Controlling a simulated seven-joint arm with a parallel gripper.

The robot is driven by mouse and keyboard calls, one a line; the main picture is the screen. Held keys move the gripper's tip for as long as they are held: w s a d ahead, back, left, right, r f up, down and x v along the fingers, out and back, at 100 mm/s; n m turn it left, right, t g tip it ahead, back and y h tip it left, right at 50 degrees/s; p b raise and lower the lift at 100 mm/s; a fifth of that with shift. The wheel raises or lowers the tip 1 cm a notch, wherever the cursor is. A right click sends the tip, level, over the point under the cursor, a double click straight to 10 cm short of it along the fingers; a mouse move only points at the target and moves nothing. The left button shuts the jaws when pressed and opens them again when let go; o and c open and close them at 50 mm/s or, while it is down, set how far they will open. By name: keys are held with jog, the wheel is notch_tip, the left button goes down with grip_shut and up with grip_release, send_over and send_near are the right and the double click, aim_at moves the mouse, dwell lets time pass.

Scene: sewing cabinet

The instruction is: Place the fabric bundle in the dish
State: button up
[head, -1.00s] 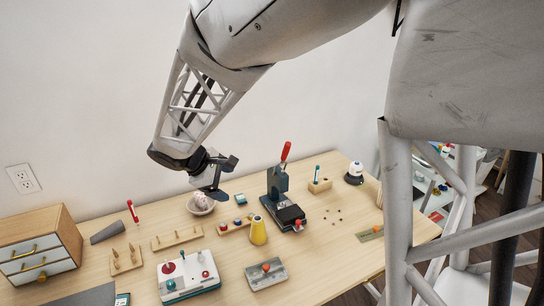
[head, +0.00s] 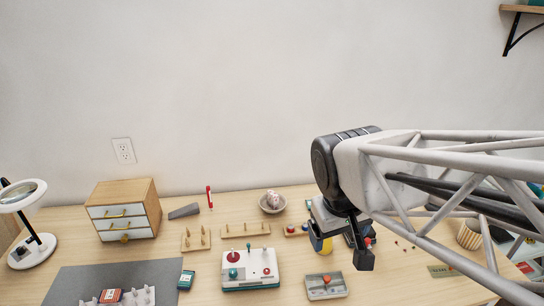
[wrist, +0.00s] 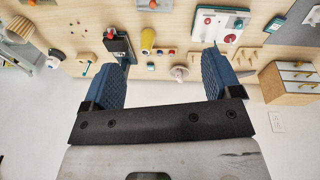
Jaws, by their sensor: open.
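The fabric bundle (head: 272,195), a small pale pinkish lump, rests inside a shallow light-coloured dish (head: 272,210) at the back of the table. In the wrist view the bundle (wrist: 180,71) and dish (wrist: 180,78) appear small, between and beyond the fingers. My gripper (head: 342,252) is to the right of the dish in the head view, raised above the table and apart from the dish. In the wrist view my gripper (wrist: 168,58) has its two blue fingers wide apart with nothing between the pads.
A drawer cabinet (head: 125,209) and magnifier lamp (head: 28,225) stand at left. A white-and-teal control box (head: 250,268), pegged boards (head: 195,239) and a grey button box (head: 326,285) lie in front.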

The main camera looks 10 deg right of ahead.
jog(key=shift+s+a+m+t+y, duration=0.15)
jog(key=shift+s+m, duration=0.1)
jog(key=shift+s, duration=0.4)
jog(key=shift+s+a+m+t+y, duration=0.1)
jog(key=shift+s+m+y, duration=0.15)
jog(key=shift+s, duration=0.35)
jog(key=shift+s+a+m+t+y, duration=0.1)
jog(key=shift+s+m, duration=0.2)
jog(key=shift+s, duration=0.35)
